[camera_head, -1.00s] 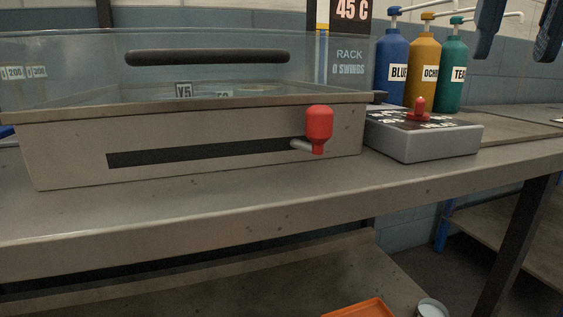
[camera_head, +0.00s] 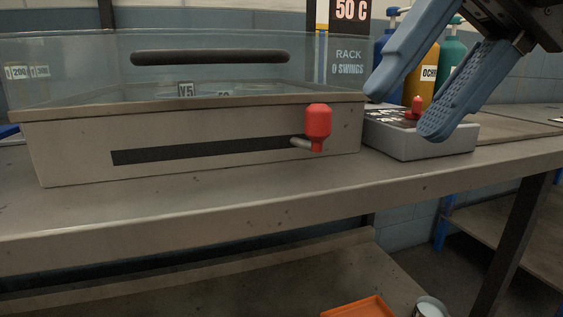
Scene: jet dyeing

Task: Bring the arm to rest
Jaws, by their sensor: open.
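My gripper (camera_head: 408,117) is at the upper right, its two blue fingers spread apart with nothing between them. It hangs in front of the bottles and over the grey control box (camera_head: 425,145). A red knob (camera_head: 417,106) on top of the box shows between the fingers. The right finger overlaps the box in the picture; I cannot tell whether they touch.
A clear-lidded vat (camera_head: 75,146) with a black handle and red lever knob (camera_head: 317,122) stands on the bench (camera_head: 260,202). Blue, ochre (camera_head: 431,68) and teal bottles stand behind. A display (camera_head: 348,40) reads 50 C. An orange tray (camera_head: 358,307) lies below.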

